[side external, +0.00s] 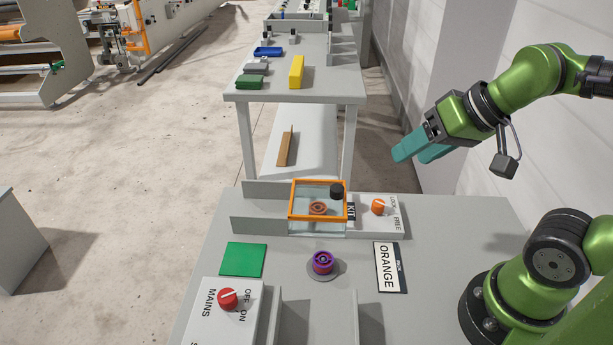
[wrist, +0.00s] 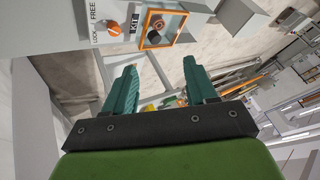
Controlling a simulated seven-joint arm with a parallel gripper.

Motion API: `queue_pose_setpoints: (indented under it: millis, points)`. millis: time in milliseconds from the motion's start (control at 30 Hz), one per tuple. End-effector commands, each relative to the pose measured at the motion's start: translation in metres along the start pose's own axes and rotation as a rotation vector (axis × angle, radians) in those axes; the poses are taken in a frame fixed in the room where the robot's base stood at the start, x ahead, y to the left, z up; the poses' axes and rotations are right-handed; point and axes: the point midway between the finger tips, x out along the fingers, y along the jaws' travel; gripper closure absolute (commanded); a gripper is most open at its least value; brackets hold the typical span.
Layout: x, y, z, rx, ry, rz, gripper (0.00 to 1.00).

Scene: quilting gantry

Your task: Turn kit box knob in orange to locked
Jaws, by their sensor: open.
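The kit box (side external: 291,215) has a clear, orange-framed lid with a black knob (side external: 337,191) on it, and it looks closed. A reddish-brown round piece (side external: 317,208) shows inside. To its right, the orange kit box knob (side external: 377,206) sits on a white plate marked LOCK and FREE; which word its white pointer faces is too small to tell. The orange knob also shows in the wrist view (wrist: 114,28), near the top. My gripper (side external: 415,154) is open and empty, in the air above and right of the box, apart from the knob. Its teal fingers show in the wrist view (wrist: 160,72).
A purple spool (side external: 323,262) stands on a grey disc. A card reading ORANGE (side external: 390,267), a green square (side external: 243,259) and a red MAINS knob (side external: 228,298) are on the near table. Grey upright panels (side external: 256,226) stand left of the box. A wall runs along the right.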

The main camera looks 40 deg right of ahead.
Motion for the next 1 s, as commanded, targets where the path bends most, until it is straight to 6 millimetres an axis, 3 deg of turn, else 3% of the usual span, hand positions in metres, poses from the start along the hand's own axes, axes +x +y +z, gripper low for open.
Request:
queue_pose_setpoints:
  millis: [233, 500, 600, 700, 833, 1000]
  points:
    - [0.032, 0.010, -0.021, 0.062, -0.153, 0.104, 0.43]
    - [0.072, 0.033, -0.061, 0.321, -0.364, 0.355, 0.43]
    - [0.080, 0.041, -0.073, 0.421, -0.396, 0.442, 0.43]
    - [0.074, 0.042, -0.082, 0.513, -0.392, 0.502, 0.43]
    - [0.074, 0.044, -0.076, 0.562, -0.397, 0.525, 0.43]
    - [0.093, 0.052, -0.064, 0.561, -0.399, 0.525, 0.43]
